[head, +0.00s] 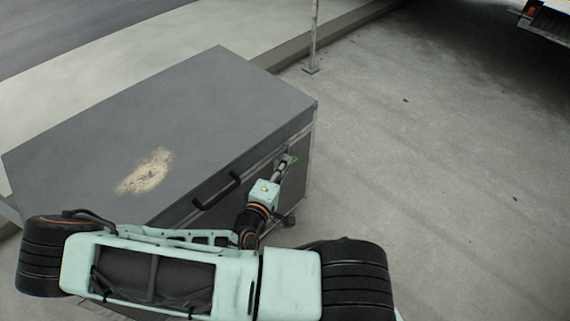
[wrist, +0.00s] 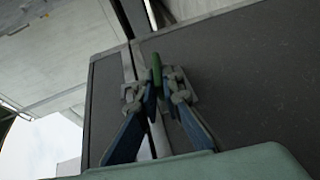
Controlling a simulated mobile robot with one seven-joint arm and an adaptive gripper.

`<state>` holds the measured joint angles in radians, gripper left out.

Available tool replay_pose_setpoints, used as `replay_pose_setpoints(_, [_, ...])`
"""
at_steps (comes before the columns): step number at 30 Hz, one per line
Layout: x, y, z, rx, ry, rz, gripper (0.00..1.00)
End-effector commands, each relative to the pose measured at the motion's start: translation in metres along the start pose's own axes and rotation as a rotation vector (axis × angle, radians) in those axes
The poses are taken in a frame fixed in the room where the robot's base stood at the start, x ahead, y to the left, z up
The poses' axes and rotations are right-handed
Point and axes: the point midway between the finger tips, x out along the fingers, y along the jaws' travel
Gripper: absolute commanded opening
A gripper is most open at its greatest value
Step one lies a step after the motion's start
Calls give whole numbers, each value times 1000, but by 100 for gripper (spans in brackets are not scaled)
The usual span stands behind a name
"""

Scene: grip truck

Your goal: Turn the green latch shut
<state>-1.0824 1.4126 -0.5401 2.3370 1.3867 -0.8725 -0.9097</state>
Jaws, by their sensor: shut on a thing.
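The green latch (wrist: 157,68) is on the front of a large grey case, at the seam between two panels. In the head view a bit of the green latch (head: 291,159) shows at the case's right front edge, just past the end of my arm. My gripper (wrist: 155,92) has its two fingers closed around the latch, one on each side, in the wrist view. In the head view my gripper (head: 284,163) is small and partly hidden by my wrist. The latch stands roughly upright in the wrist view, leaning slightly. Its lower part is hidden between the fingers.
The grey case (head: 210,100) has a worn patch on its lid and a black handle (head: 217,191) on its front. A thin post (head: 313,40) stands behind it. The concrete floor to the right is clear. A vehicle (head: 549,20) shows at the top right.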

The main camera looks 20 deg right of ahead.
Motion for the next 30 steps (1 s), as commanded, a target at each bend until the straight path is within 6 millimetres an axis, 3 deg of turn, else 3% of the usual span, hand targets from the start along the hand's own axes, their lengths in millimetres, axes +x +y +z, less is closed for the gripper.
replay_pose_setpoints(9, [1,-2,0,-54,-1,130,0])
replay_pose_setpoints(27, [1,-2,0,-67,-2,164,0])
replay_pose_setpoints(28, [1,-2,0,-67,-2,164,9])
replay_pose_setpoints(30, [1,-2,0,-67,-2,164,17])
